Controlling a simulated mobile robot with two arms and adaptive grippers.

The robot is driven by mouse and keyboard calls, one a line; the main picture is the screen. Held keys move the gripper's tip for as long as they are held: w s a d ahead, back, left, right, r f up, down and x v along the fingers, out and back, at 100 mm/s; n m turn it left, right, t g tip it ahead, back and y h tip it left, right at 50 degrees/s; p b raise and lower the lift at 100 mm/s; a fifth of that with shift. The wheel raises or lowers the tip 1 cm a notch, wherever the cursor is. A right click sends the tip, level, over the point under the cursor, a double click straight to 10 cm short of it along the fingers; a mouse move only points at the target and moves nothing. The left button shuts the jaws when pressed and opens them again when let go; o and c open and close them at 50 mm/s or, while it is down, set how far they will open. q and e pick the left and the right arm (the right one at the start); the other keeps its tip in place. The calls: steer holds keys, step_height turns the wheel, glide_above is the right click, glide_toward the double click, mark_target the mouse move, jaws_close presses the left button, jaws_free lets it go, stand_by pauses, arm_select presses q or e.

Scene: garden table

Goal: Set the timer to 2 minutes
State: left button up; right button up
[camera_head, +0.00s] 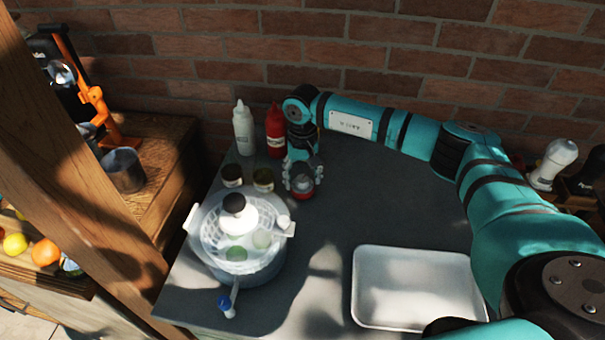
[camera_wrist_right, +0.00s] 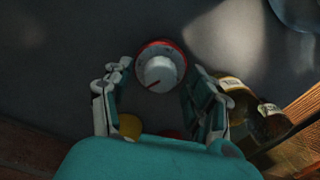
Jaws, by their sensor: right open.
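The timer (camera_head: 302,190) is a round red-based dial with a white knob, standing on the grey table. In the right wrist view the timer (camera_wrist_right: 160,67) shows a red pointer line toward the lower left of the knob; its scale is too small to read. My right gripper (camera_head: 302,178) points down right above the timer. In the right wrist view the fingers of the right gripper (camera_wrist_right: 157,88) are spread on both sides of the dial, open, with nothing held. Contact with the knob cannot be told. My left gripper is not in view.
Two dark-lidded jars (camera_head: 263,180) stand just left of the timer. A white bottle (camera_head: 244,130) and a red bottle (camera_head: 275,130) stand behind, near the brick wall. Mid-table is clear.

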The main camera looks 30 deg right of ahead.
mark_target(302, 178)
steer(key=shift+f, duration=0.15)
steer(key=shift+c, duration=0.4)
steer(key=c, duration=1.1)
steer(key=shift+o, duration=0.2)
steer(key=o, duration=1.1)
steer(key=shift+o, duration=0.2)
step_height(302, 178, up, 12)
